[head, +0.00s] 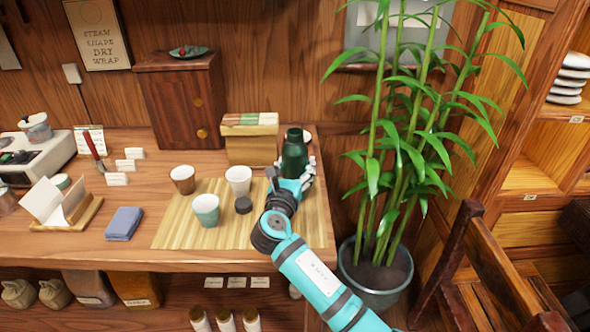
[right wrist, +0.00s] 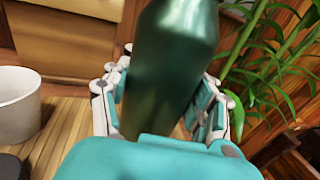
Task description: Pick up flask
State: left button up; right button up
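The flask (head: 294,155) is dark green with a narrower neck and cap. It stands upright near the back right of the wooden counter, at the bamboo mat's far right end. In the right wrist view the flask (right wrist: 170,65) fills the middle, its top cut off. My right gripper (head: 291,178) is at its lower body, with one finger on each side. In the right wrist view the fingers (right wrist: 162,100) look spread, with a small gap showing at the lower right; contact is not clear. My left gripper is not in view.
A white cup (head: 238,180), a brown cup (head: 183,179), a pale green cup (head: 206,209) and a dark round lid (head: 243,205) are left of my right gripper. A box (head: 250,145) stands behind left of the flask. A potted bamboo plant (head: 376,292) rises to the right.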

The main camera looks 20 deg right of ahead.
aim_at(292, 162)
jog(key=c, duration=0.9)
jog(key=shift+r, duration=0.1)
jog(key=shift+c, duration=0.2)
jog(key=shift+r, duration=0.15)
jog(key=shift+r, duration=1.4)
jog(key=shift+s+r, duration=0.1)
jog(key=shift+r, duration=0.15)
jog(key=s+a+r, duration=0.1)
jog(key=s, duration=1.4)
jog(key=shift+s+a+r+p, duration=0.15)
jog(key=shift+s+p, duration=0.15)
jog(key=shift+p, duration=0.15)
jog(key=shift+s, duration=0.1)
